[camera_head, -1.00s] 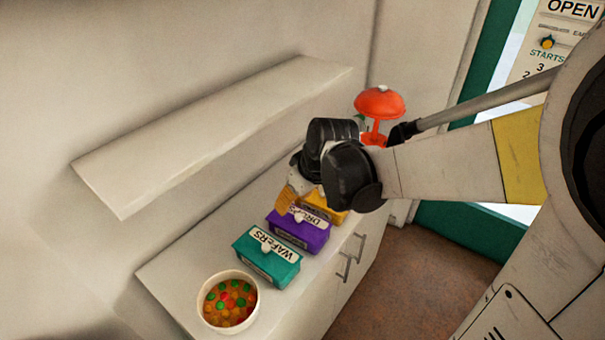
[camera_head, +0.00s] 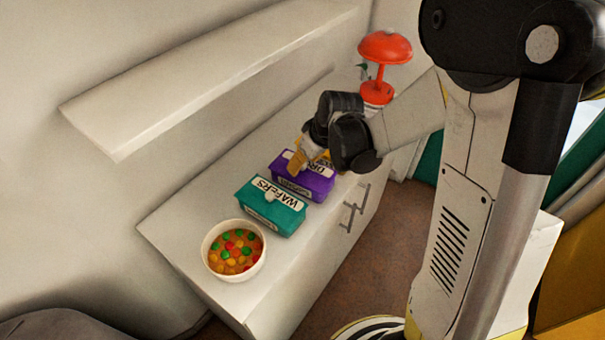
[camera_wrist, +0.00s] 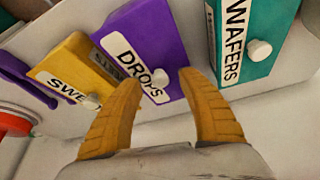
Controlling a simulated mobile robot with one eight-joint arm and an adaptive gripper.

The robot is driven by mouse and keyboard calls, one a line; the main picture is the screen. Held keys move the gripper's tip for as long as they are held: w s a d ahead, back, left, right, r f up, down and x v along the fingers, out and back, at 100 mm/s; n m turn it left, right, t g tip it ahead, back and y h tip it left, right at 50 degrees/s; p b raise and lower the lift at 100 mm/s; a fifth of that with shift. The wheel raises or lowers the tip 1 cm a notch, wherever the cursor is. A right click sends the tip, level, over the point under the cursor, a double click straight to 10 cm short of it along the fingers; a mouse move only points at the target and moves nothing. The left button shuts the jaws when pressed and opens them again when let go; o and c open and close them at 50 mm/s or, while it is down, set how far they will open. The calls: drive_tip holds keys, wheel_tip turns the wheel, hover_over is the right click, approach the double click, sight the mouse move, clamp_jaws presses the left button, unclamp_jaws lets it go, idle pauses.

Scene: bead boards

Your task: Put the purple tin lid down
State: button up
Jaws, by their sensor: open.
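The purple tin (camera_head: 303,184) labelled DROPS stands on the counter between the teal and yellow tins, its lid apparently seated on top. In the wrist view the purple lid (camera_wrist: 155,35) shows a white label and a pale knob (camera_wrist: 154,93). My gripper (camera_head: 297,163) is over the far part of the purple tin in the head view. In the wrist view my gripper (camera_wrist: 160,76) is open, its two orange fingers apart, with the knob between them in the picture. Nothing is held. I cannot tell how high the fingertips are above the lid.
The teal WAFERS tin (camera_head: 270,208) stands beside the purple one. The yellow tin (camera_wrist: 75,70) is on the other side. A bowl of candies (camera_head: 233,250) is at the counter's near end. A red stand (camera_head: 384,48) is behind. A shelf (camera_head: 200,75) overhangs the counter.

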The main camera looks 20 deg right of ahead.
drive_tip(key=shift+w+a+f, duration=0.1)
drive_tip(key=shift+w+f, duration=0.15)
drive_tip(key=shift+f, duration=0.35)
drive_tip(key=shift+r, duration=0.1)
clamp_jaws()
